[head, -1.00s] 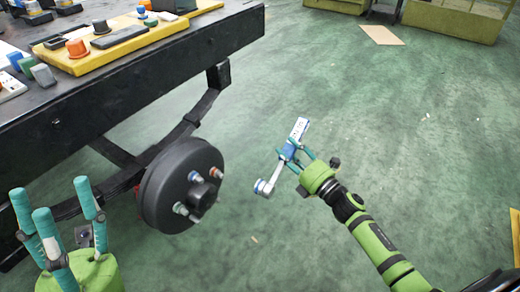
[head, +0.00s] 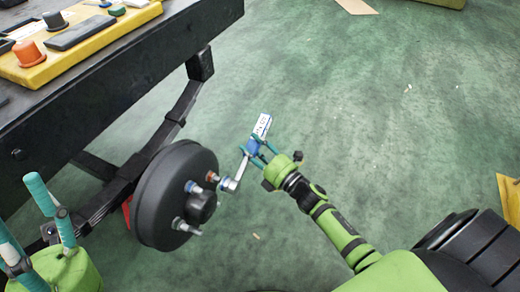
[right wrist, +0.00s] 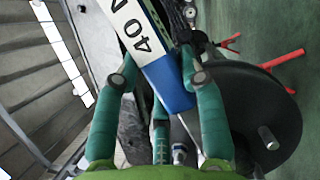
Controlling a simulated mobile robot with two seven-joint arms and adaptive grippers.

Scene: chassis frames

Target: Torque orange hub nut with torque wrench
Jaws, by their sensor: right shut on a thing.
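The black wheel hub (head: 160,205) hangs beside the bench, its face with several studs turned right. The orange hub nut (head: 212,176) sits at its upper right; a blue nut (head: 191,187) is left of it. My right gripper (head: 257,148) is shut on the torque wrench (head: 262,126), around its blue and white handle. The wrench's socket end (head: 228,184) is close beside the orange nut; I cannot tell whether they touch. In the right wrist view the handle (right wrist: 145,40) lies between the fingers. My left gripper (head: 40,225), partly cut off at left, has its fingers apart and empty.
The dark bench (head: 120,95) carries a yellow tray (head: 85,40) with an orange part (head: 31,54) and other parts. A leaf spring (head: 125,175) runs behind the hub.

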